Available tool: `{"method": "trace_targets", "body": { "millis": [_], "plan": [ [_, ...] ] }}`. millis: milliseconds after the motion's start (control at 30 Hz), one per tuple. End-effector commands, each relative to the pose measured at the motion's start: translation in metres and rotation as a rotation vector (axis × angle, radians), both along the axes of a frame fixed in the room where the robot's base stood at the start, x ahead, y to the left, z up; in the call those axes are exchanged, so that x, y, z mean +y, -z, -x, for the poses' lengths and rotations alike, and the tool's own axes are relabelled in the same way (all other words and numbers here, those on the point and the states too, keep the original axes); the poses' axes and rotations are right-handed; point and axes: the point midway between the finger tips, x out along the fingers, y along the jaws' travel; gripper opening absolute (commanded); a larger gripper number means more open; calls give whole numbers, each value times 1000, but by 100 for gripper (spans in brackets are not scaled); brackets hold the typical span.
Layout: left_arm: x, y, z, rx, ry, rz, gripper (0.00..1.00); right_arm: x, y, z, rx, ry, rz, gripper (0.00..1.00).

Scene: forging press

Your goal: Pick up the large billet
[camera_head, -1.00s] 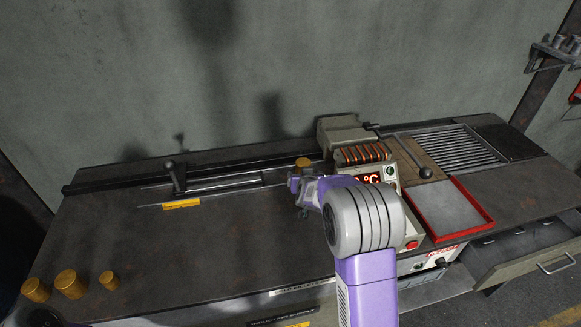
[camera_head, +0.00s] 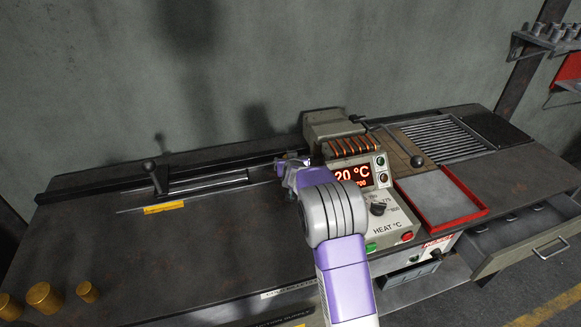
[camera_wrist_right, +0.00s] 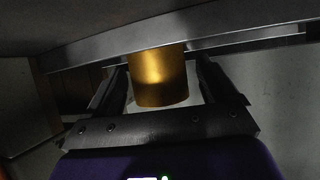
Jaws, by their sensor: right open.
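In the right wrist view a gold cylindrical billet (camera_wrist_right: 160,77) stands between the two fingers of my right gripper (camera_wrist_right: 162,68). The fingers are open, with a visible gap on its right side. In the head view my right gripper (camera_head: 288,165) is at the rail near the heater, and it hides this billet. Three more gold billets stand at the table's near left: a large one (camera_head: 44,297), a smaller one (camera_head: 87,291) and another (camera_head: 9,306) cut by the picture edge. My left gripper is not in view.
The heater (camera_head: 375,205) with its coil and a lit display stands just right of my right gripper. A rail with a lever (camera_head: 157,177) runs along the back. A red-rimmed tray (camera_head: 477,196) and an open drawer (camera_head: 530,250) are at right. The table's left middle is clear.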

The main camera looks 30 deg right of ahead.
Motion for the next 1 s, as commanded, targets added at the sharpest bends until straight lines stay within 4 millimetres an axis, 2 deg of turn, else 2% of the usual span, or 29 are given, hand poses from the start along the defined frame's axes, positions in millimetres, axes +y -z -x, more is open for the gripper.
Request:
{"method": "trace_targets", "body": {
  "millis": [100, 667, 1000],
  "plan": [
    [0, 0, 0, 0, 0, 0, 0, 0, 0, 0, 0, 0, 0, 86],
    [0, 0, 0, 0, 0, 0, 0, 0, 0, 0, 0, 0, 0, 0],
    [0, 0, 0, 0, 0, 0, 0, 0, -5, -1, -10, 0, 4, 0]
  ]
}}
